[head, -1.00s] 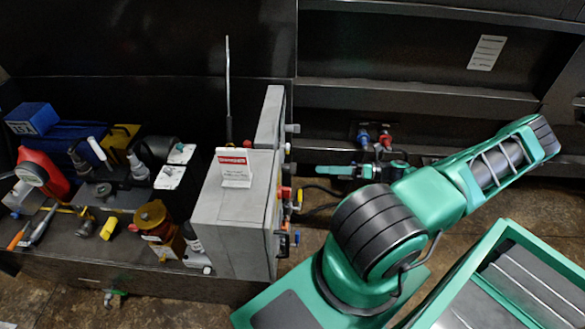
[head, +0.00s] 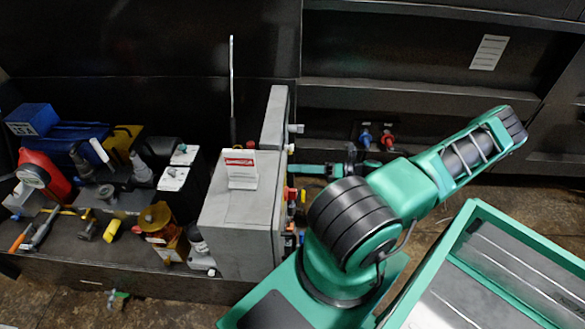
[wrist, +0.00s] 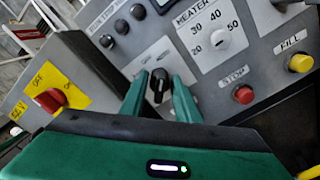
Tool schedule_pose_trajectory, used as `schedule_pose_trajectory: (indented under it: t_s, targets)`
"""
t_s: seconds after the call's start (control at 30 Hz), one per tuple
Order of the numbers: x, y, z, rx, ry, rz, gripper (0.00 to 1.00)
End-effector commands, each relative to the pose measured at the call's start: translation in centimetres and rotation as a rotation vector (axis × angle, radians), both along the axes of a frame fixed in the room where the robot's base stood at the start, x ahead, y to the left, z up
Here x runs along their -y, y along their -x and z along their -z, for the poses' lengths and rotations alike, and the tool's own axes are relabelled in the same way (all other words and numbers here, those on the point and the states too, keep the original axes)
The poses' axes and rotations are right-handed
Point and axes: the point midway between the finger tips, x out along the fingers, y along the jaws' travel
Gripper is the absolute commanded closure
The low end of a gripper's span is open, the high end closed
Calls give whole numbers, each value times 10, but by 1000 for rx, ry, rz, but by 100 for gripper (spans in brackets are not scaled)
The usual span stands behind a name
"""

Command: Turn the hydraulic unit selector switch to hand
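In the wrist view a black selector switch (wrist: 159,84) with a pointer knob sits on the grey control panel, below a white label plate (wrist: 152,56) whose text I cannot read. The knob stands roughly upright in the picture. My gripper (wrist: 159,92) is open, with one green finger on each side of the knob. I cannot tell whether either finger touches it. In the head view my gripper (head: 300,170) points left at the panel side of the grey cabinet (head: 235,215); the knob is hidden there.
A green-rimmed bin (head: 425,255) stands at right. Tools and bottles crowd the bench at left.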

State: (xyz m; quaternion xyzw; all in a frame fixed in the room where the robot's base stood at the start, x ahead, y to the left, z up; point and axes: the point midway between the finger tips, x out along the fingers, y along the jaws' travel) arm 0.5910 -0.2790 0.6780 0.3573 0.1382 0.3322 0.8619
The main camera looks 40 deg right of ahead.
Motion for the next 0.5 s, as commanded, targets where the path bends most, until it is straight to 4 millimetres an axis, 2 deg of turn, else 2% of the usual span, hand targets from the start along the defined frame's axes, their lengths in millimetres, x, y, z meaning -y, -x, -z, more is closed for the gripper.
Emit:
schedule_pose_trajectory:
  t_s: [0.2, 0.3, 0.33, 0.5]
  targets:
    - [4, 2, 0, 0, 0, 7, 71]
    - [5, 3, 0, 1, 1, 10, 95]
    - [6, 3, 0, 1, 1, 10, 98]
    - [7, 3, 0, 2, 3, 12, 98]
